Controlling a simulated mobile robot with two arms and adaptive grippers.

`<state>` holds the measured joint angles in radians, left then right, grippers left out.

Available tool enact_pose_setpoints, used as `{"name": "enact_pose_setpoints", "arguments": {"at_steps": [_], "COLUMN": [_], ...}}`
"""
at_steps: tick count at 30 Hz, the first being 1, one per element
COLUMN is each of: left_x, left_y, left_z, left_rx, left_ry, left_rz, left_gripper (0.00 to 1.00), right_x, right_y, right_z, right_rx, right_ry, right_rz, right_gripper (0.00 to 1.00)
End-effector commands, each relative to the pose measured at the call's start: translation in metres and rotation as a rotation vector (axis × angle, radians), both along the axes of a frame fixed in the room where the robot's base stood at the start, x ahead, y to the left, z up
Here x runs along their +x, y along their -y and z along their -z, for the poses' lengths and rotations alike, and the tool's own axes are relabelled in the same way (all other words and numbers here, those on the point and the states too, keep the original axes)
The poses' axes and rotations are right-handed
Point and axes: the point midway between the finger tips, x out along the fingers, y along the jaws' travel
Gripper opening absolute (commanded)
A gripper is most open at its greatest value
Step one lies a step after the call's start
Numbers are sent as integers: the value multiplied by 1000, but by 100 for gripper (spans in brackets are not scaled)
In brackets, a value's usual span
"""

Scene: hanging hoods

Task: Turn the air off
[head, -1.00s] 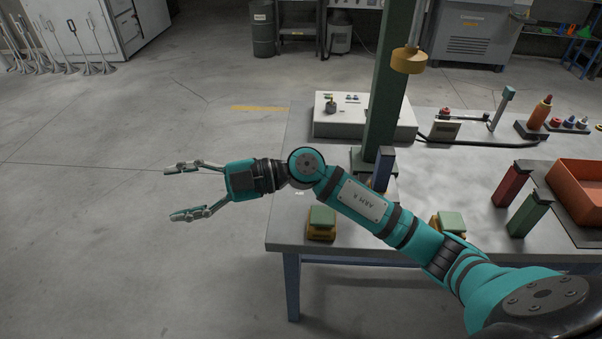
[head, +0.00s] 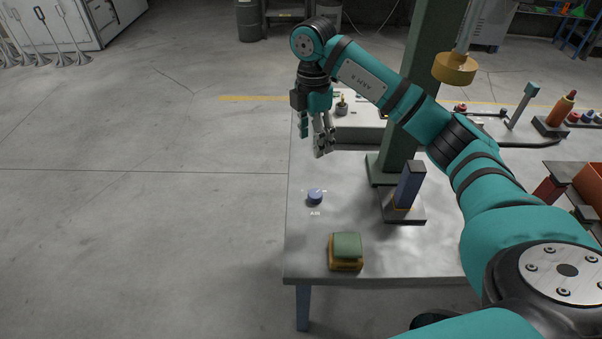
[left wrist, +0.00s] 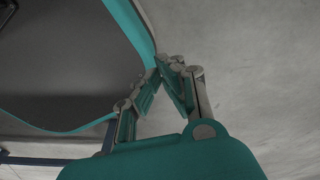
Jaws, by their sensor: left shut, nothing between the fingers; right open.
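A small blue round knob (head: 314,196) sits on the grey table (head: 300,245) near its left edge. A short white label that seems to read AIR is on the table just in front of it. White marks lie on the table beside the knob. My right gripper (head: 314,142) is open and empty, pointing down. It appears above the knob in the head view, apart from it. My left gripper (left wrist: 166,70) shows only in the left wrist view, shut with nothing between its fingers.
A green-topped yellow block (head: 346,252) sits at the table's front left. A blue upright block (head: 408,184) on a dark base and a green post (head: 402,150) stand right of the knob. A yellow cylinder (head: 455,68) hangs by the post. Table around the knob is clear.

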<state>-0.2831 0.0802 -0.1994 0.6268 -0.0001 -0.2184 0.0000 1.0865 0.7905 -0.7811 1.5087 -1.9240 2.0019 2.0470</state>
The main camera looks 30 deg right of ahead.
Motion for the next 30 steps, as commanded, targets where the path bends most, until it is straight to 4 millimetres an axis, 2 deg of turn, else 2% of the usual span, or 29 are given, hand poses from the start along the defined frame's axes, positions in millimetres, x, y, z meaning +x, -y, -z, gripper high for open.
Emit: {"name": "enact_pose_setpoints", "arguments": {"at_steps": [3, 5, 12, 15, 19, 25, 30], "left_x": [20, 18, -37, -47, -37, -4, -3], "left_y": [1, 1, -2, -3, -2, 1, 1], "left_z": [-2, -2, -3, -6, -9, -16, -17], "left_rx": [-2, -2, 5, 6, 5, -1, -1], "left_ry": [28, 26, -56, -69, -55, -3, -3], "left_rz": [-1, -2, -1, -1, 0, 1, 1], "left_gripper": [0, 0, 0, 0, 0, 0, 0], "right_x": [-1, -2, -6, -7, -9, -12, -13], "right_y": [3, 4, 3, 3, 3, 2, 3], "right_z": [2, 7, 49, 72, 100, 140, 162], "right_rx": [-11, -11, -10, -9, -9, -8, -8], "right_ry": [-6, -7, -10, -9, -8, -8, -6], "right_rz": [9, 9, 7, 7, 7, 6, 6], "right_gripper": [60, 60, 60, 60, 60, 60, 60]}}
